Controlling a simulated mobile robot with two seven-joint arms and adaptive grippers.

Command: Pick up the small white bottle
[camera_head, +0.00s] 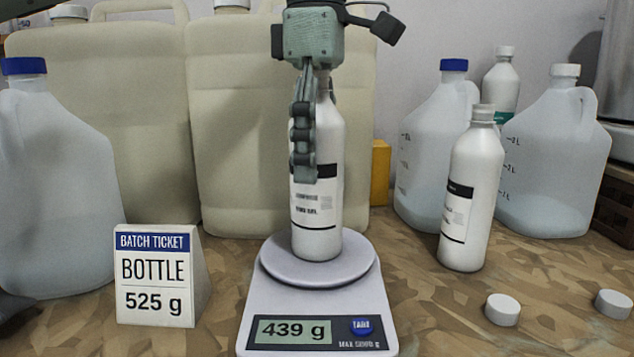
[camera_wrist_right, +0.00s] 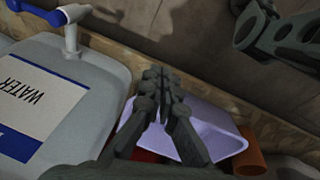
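A small white bottle (camera_head: 328,225) with a black-banded label stands upright on the scale's round plate. My left gripper (camera_head: 303,176) points down at it from above. One finger crosses the bottle's front and hides part of its label and neck. The other finger is mostly hidden, so its grip cannot be judged. The scale (camera_head: 262,305) reads 439 g. A similar white bottle (camera_head: 473,190) with a grey-white cap stands on the counter to the right. My right gripper (camera_wrist_right: 160,82) shows in the right wrist view with its fingers together and nothing between them.
A batch ticket (camera_head: 155,280) reads BOTTLE 525 g. Large jugs (camera_head: 58,180) and cream drums (camera_head: 250,120) stand behind. Two white caps (camera_head: 502,310) (camera_head: 613,303) lie front right. The right wrist view shows a WATER container (camera_wrist_right: 90,130), lilac bin (camera_wrist_right: 215,125) and orange cylinder (camera_wrist_right: 250,155).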

